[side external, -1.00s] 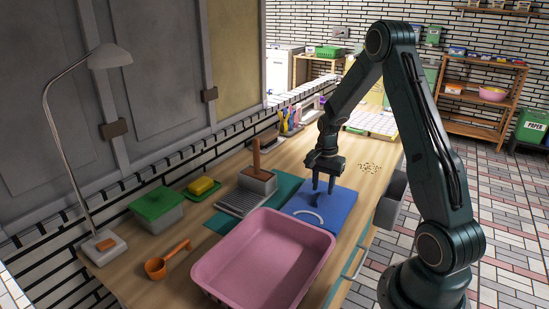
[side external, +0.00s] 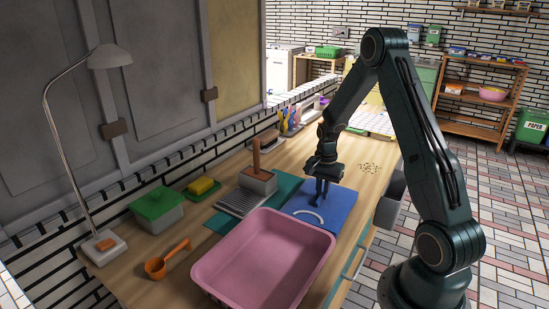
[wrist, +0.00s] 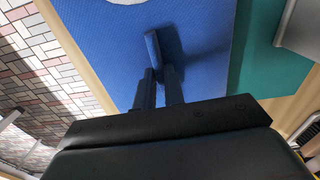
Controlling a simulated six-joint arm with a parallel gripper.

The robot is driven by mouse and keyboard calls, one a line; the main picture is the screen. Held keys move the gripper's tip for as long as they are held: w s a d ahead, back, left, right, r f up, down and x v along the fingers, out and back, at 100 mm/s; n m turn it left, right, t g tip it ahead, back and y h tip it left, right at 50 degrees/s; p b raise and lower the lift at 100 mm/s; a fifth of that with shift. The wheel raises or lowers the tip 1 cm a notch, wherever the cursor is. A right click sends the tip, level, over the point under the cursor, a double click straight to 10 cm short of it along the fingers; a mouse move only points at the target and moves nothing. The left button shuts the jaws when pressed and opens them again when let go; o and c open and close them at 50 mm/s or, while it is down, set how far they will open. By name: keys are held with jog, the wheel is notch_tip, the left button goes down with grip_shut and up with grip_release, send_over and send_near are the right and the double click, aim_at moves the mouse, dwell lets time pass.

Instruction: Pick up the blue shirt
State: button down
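The blue shirt (side external: 338,208) lies flat and spread on the wooden counter, with a white curved piece (side external: 308,217) near its front-left edge. In the wrist view the shirt (wrist: 100,45) fills much of the upper middle, and a narrow raised blue fold stands up from it. My gripper (side external: 321,200) points down over the middle of the shirt. In the wrist view its two fingers (wrist: 159,78) are close together with the fold between their tips. The rest of the shirt still lies on the counter.
A large pink basin (side external: 265,260) stands just in front of the shirt. A grey bin (side external: 392,195) hangs at the right edge.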

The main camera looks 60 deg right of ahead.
jog(key=shift+r, duration=0.1)
dwell(0.3)
notch_tip(320, 180, up, 20)
dwell(0.8)
dwell(0.5)
